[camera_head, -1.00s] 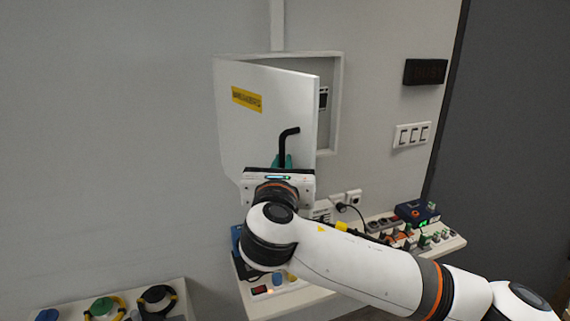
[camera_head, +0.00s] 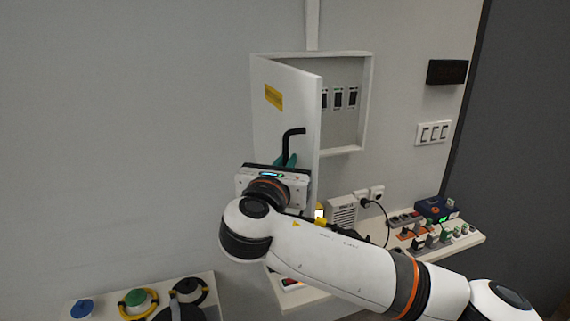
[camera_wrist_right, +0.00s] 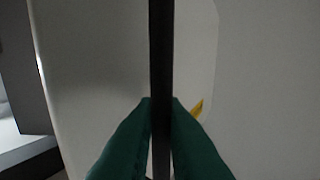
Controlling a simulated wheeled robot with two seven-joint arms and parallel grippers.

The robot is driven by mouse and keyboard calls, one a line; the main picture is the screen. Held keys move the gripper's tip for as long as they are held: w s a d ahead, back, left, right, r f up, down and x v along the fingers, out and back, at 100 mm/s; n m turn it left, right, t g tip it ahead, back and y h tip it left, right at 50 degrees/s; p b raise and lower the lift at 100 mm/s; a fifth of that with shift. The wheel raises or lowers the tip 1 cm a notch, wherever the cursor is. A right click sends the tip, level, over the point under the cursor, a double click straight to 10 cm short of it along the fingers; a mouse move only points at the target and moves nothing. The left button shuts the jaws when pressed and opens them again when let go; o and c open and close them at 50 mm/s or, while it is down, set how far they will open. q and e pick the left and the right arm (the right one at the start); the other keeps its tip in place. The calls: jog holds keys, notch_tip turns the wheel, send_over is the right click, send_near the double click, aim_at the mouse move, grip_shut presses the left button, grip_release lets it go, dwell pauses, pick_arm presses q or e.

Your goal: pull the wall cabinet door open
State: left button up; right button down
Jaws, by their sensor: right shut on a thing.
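The wall cabinet door (camera_head: 284,125) is a white panel with a yellow label, hinged at its left side. It stands partly open, swung out from the cabinet (camera_head: 368,100). Switches on a grey panel show inside the cabinet. The black door handle (camera_head: 289,147) is a bent bar on the door's front. My right gripper (camera_head: 286,160) is shut on the lower part of the handle. In the right wrist view, its green fingers (camera_wrist_right: 161,135) press on both sides of the dark handle bar (camera_wrist_right: 161,50). My left gripper is not in view.
A shelf (camera_head: 470,244) with a blue device and several small parts stands below and right of the cabinet. A lower surface (camera_head: 207,290) with coiled cables is at the bottom left. Wall switches (camera_head: 433,133) and a black box (camera_head: 447,72) are on the right wall.

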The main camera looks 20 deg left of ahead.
jog(key=c, duration=1.9)
grip_release()
jog(key=shift+r, duration=0.2)
jog(key=shift+o, duration=0.4)
jog(key=shift+w+a+f, duration=0.1)
jog(key=shift+f, duration=0.1)
jog(key=s+b, duration=0.4)
jog(key=s, duration=0.8)
jog(key=shift+d+b, duration=0.2)
jog(key=shift+b, duration=0.15)
